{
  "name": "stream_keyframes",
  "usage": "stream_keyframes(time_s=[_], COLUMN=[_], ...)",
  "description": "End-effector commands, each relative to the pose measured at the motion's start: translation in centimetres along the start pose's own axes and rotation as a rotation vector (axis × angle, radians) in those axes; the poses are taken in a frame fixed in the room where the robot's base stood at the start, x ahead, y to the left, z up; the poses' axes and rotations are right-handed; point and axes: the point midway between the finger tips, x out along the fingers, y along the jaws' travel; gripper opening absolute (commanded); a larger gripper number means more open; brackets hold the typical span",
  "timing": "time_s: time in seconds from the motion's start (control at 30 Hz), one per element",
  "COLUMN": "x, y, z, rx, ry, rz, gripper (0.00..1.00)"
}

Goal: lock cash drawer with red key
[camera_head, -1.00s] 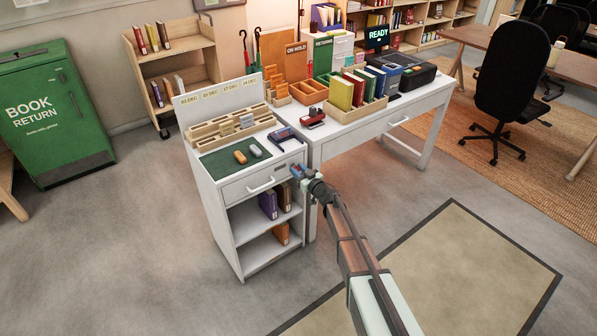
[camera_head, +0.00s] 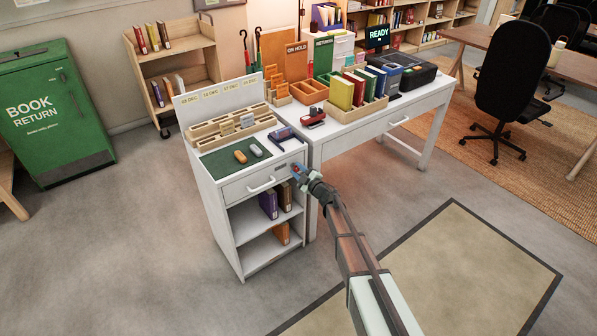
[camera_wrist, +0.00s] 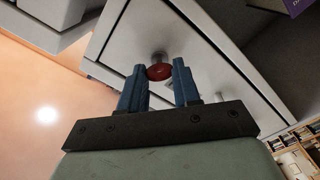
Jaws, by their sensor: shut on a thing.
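The red key (camera_wrist: 159,72) shows in the wrist view as a round red head between my blue fingertips. Its far end meets a round metal lock (camera_wrist: 158,57) on the drawer front; how deep it sits is hidden. My gripper (camera_wrist: 159,80) is shut on the key. In the head view my gripper (camera_head: 296,170) is at the right end of the cash drawer (camera_head: 240,190), beside its handle (camera_head: 262,185). The drawer looks pushed in flush with the white cabinet.
Below the drawer, open shelves hold a few books (camera_head: 268,204). On the cabinet top are a green mat (camera_head: 225,163) and a wooden card tray (camera_head: 203,132). A white desk (camera_head: 350,132) stands close on the right. The floor in front is clear.

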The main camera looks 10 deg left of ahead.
Motion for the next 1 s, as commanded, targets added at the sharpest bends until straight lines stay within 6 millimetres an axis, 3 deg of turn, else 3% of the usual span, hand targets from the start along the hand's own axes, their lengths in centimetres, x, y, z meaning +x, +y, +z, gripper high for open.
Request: stream_keyframes(time_s=[0.6, 1.0], x=[0.08, 0.09], y=[-0.16, -0.21], z=[-0.03, -0.01], rx=[-0.541, -0.717], ry=[0.002, 0.003], rz=[0.001, 0.001], gripper=[0.01, 0.01])
